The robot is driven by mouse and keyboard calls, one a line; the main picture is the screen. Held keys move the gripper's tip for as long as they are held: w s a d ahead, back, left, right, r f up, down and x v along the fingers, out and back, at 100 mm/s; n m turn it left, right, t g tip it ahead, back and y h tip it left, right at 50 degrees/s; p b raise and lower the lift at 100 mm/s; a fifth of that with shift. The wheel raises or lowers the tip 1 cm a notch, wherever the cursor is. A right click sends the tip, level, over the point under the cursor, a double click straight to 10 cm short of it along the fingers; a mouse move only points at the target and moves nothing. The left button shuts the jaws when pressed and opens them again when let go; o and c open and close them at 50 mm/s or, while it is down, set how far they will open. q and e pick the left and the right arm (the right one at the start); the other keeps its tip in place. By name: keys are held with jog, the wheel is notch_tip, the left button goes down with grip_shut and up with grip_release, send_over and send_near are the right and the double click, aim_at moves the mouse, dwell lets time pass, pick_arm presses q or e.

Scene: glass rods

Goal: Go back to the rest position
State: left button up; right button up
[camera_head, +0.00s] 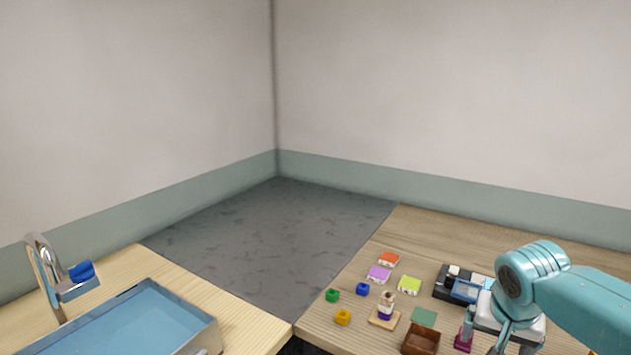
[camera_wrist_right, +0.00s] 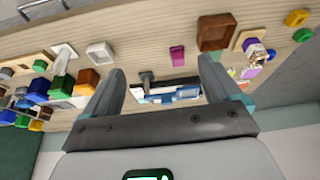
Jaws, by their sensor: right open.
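My right arm (camera_head: 585,305) is teal and comes in from the right over the wooden table in the head view. My right gripper (camera_wrist_right: 163,68) is open in the wrist view, with nothing held between its two fingers. Beyond the fingers lies a black, white and blue device (camera_wrist_right: 172,90), apart from them; it also shows in the head view (camera_head: 463,288), partly hidden by my arm. My left gripper is not in view.
The right table holds small coloured blocks, such as a green one (camera_head: 332,295), a brown box (camera_head: 421,340) and a small stacked figure (camera_head: 386,306) on a wooden base. A blue basin (camera_head: 130,320) and a chrome tap (camera_head: 45,275) stand left.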

jog(key=s+a+f+n+g+y, duration=0.15)
jog(key=a+f, duration=0.25)
jog(key=f, duration=0.5)
jog(key=s+a+f+n+y, duration=0.1)
jog(key=s+a+f+y, duration=0.1)
jog(key=a+f, duration=0.5)
jog(key=s+a+f+n+g+y, duration=0.1)
jog(key=s+a+f+n, duration=0.1)
jog(key=f, duration=0.9)
jog(key=s+a+f, duration=0.2)
jog(key=s+f, duration=0.4)
jog(key=s, duration=0.2)
jog(key=s+a+f+y, duration=0.1)
jog(key=s+a+f, duration=0.2)
jog(key=s+f, duration=0.3)
jog(key=s+g, duration=0.1)
jog(key=s, duration=0.2)
jog(key=shift+a, duration=0.3)
